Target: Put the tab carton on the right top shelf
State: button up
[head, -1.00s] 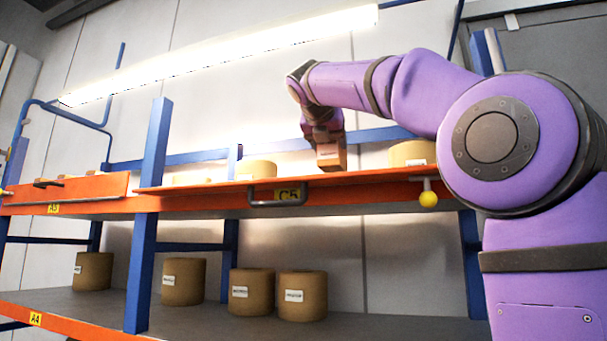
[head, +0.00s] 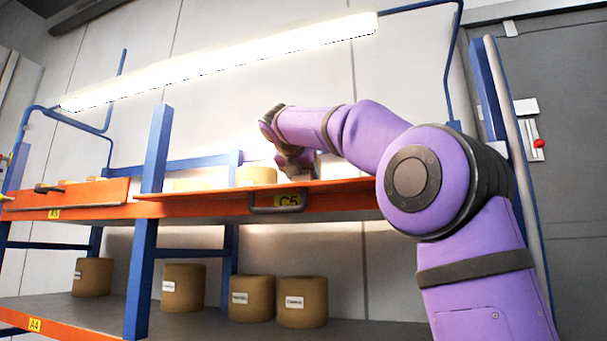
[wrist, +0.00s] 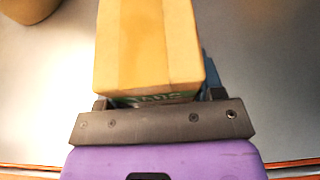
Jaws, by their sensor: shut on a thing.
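The tab carton (wrist: 150,45) is a plain tan cardboard box with green print on its near lower edge. In the wrist view it sits between the jaws of my gripper (wrist: 157,98), which is shut on it. In the head view my gripper (head: 299,168) is low over the upper shelf, behind its orange front edge (head: 225,202), near the yellow C5 label (head: 289,201). The carton's lower part is hidden by that edge there. I cannot tell whether the carton touches the grey shelf surface (wrist: 265,75).
A tan roll (head: 256,176) stands on the upper shelf just left of my gripper; a round tan thing (wrist: 28,8) shows at the wrist view's upper left. A blue post (head: 156,150) divides the shelf. Several labelled rolls (head: 303,302) stand on the lower shelf.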

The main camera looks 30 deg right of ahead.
jog(key=shift+f, duration=0.2)
jog(key=o, duration=1.1)
jog(key=shift+r, duration=0.1)
jog(key=v, duration=1.2)
